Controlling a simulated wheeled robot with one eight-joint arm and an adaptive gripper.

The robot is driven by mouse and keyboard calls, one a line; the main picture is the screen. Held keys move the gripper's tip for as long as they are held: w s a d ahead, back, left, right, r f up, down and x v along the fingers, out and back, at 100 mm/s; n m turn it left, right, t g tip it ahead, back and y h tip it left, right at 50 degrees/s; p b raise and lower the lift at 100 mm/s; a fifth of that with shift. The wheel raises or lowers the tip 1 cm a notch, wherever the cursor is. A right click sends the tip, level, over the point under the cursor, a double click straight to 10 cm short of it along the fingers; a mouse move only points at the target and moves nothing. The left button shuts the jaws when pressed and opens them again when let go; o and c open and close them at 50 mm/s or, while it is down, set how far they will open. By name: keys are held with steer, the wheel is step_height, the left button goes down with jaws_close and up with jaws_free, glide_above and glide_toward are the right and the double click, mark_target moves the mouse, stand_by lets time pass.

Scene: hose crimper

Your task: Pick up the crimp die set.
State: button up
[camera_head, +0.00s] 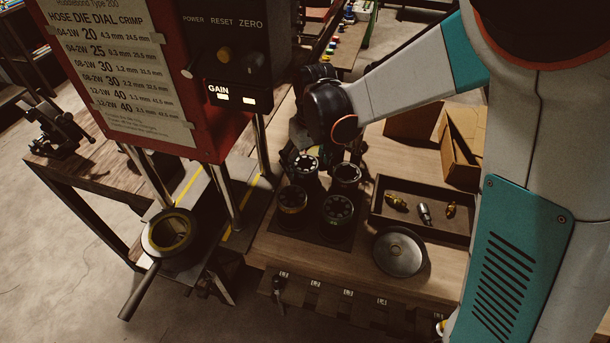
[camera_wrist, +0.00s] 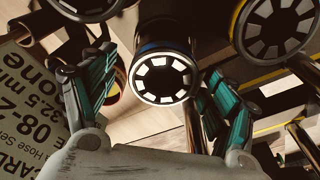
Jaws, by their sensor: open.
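Several crimp die sets stand in a cluster on a dark mat (camera_head: 318,232) on the wooden bench. They are dark cylinders with segmented ring tops, such as the back-left die set (camera_head: 305,165), the back-right one (camera_head: 346,174), the front-left one (camera_head: 292,199) and the front-right one (camera_head: 338,209). In the wrist view my gripper (camera_wrist: 162,68) is open, with a teal-padded finger on each side of a die set (camera_wrist: 165,78) with a blue band. I see a gap on both sides of it. In the head view my wrist hides most of the gripper at the back of the cluster.
Another die set (camera_wrist: 276,28) is close on the right in the wrist view. A tray (camera_head: 433,232) with brass and steel fittings and a round metal dish (camera_head: 399,251) lie right of the cluster. The red crimper panel (camera_head: 205,130) and its posts stand to the left.

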steer(key=f, duration=0.1)
steer(key=f+b, duration=0.1)
steer(key=f, duration=0.3)
steer(key=shift+w+a+f+b, duration=0.1)
steer(key=shift+w+a+b, duration=0.15)
steer(key=shift+a+b, duration=0.1)
steer(key=c, duration=1.6)
